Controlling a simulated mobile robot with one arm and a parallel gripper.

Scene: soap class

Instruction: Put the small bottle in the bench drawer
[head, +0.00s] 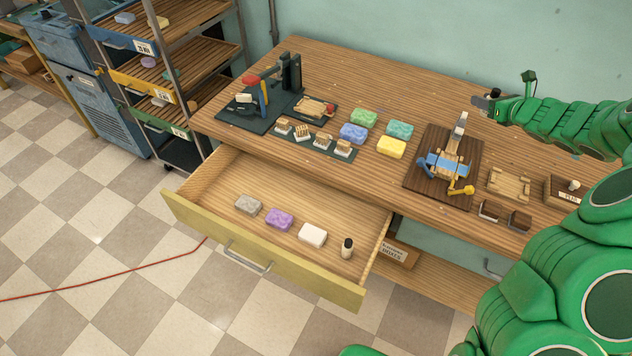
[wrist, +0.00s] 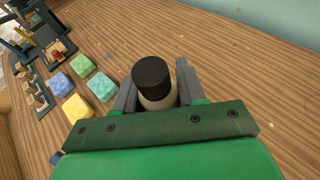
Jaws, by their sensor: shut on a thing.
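My gripper (head: 487,103) is over the back right part of the bench top. In the wrist view my gripper (wrist: 157,90) is shut on a small bottle (wrist: 158,100) with a black cap and a cream body. The bottle's lower part is hidden; I cannot tell if it touches the bench. The bench drawer (head: 190,214) is pulled out at the front left. It holds a grey, a purple and a white block in a row, and another black-capped bottle (head: 347,250) standing at the right end.
On the bench (head: 330,62) are a dark mat with tools, a row of small pieces, several coloured soap blocks (head: 364,118), a dark board with a wooden device (head: 446,165), and trays at right. A shelf rack (head: 190,45) stands left. The drawer's front part is bare.

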